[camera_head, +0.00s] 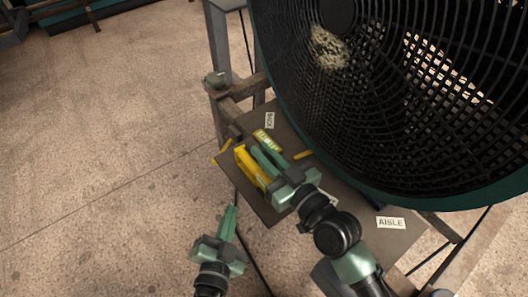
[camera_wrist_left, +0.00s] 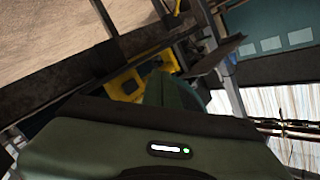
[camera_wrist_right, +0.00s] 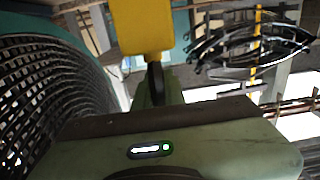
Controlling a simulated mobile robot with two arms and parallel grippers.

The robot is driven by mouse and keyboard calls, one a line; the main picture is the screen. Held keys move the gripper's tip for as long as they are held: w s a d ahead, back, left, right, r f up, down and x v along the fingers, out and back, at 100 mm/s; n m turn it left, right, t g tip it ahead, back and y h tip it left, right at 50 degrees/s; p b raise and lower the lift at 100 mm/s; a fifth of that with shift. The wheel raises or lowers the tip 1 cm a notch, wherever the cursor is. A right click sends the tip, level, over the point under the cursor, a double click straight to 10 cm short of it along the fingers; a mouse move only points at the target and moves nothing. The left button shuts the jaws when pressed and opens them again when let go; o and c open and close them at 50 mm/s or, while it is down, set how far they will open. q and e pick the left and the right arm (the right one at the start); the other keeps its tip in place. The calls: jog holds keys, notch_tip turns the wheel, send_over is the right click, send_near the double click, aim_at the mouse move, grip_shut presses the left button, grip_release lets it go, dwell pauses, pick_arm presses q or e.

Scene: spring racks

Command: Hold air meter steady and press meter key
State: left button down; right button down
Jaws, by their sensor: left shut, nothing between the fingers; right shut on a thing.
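The yellow air meter (camera_head: 248,166) is at the left part of the dark board, beside the large fan. My right gripper (camera_head: 260,152) is shut on it; in the right wrist view the yellow body (camera_wrist_right: 142,28) shows just beyond the fingers. My left gripper (camera_head: 232,210) is shut and empty, below and left of the meter and apart from it. In the left wrist view a yellow part (camera_wrist_left: 122,84) shows past the left fingers (camera_wrist_left: 163,84). I cannot make out the meter key in any view.
A large round fan with a black grille (camera_head: 400,90) fills the upper right. The dark board (camera_head: 350,205) bears labels BACK (camera_head: 269,120) and AISLE (camera_head: 390,223), and a pale yellow-green strip (camera_head: 267,141) lies near the meter. Bare floor (camera_head: 110,140) is open at the left.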

aim_at(251, 203)
pick_arm(q)
jog(key=shift+w+d, duration=0.85)
jog(key=shift+d, duration=0.3)
jog(key=shift+w+d, duration=0.85)
jog(key=shift+d, duration=0.3)
jog(key=shift+w+d, duration=0.1)
jog(key=shift+d, duration=0.05)
